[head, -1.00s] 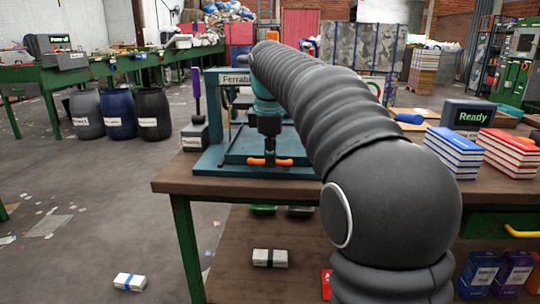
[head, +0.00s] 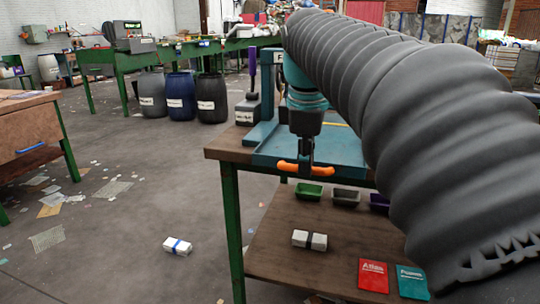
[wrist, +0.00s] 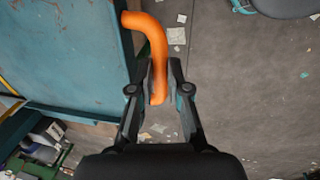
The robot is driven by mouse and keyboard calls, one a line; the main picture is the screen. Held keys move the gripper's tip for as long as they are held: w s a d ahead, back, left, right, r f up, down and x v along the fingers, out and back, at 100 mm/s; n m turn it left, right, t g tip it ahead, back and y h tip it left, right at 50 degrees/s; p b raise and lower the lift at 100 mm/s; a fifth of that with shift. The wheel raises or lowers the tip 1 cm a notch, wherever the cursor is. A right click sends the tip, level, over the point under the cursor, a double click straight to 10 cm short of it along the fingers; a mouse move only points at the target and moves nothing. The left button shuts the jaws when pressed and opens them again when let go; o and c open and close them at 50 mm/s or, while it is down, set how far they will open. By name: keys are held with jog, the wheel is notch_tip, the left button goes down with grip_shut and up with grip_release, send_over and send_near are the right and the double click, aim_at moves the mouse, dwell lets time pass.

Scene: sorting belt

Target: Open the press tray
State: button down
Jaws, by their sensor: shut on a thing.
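The press tray (head: 268,153) is a flat teal slab with a curved orange handle (head: 290,167) on its front. In the head view it lies under the press, with the handle at the table's front edge. My gripper (head: 305,160) points down and is shut on the handle. In the wrist view the two dark fingers of my gripper (wrist: 159,78) close on either side of the orange handle (wrist: 152,35). The teal tray (wrist: 65,50) fills the upper left there. My arm hides much of the press and the tray's right side.
The brown workbench (head: 228,153) carries the press. Several small bins, including a green one (head: 308,192), stand on its lower shelf with a banded white pack (head: 309,239). Another white pack (head: 177,246) lies on the floor. Open floor lies left of the bench.

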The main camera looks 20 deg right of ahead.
jog(key=shift+s+a, duration=0.1)
jog(key=shift+s, duration=0.05)
jog(key=c, duration=1.1)
grip_release()
jog(key=shift+c, duration=0.2)
jog(key=shift+r, duration=0.1)
notch_tip(320, 180, up, 12)
jog(key=s+a, duration=0.1)
jog(key=shift+s+a+f, duration=0.15)
jog(key=shift+s+f, duration=0.05)
jog(key=shift+s, duration=0.2)
jog(key=s+a+f+m+t, duration=0.1)
jog(key=s+a+f+m, duration=0.1)
jog(key=f, duration=0.8)
jog(key=s+a+f+m+t, duration=0.1)
jog(key=s+a+f+m, duration=0.2)
jog(key=f, duration=0.7)
jog(key=s+a+f+m+t+y, duration=0.1)
jog(key=s+f+m, duration=0.4)
jog(key=f, duration=0.5)
jog(key=shift+s+a+f+m+t, duration=0.4)
jog(key=shift+s+a, duration=0.1)
jog(key=shift+a, duration=0.25)
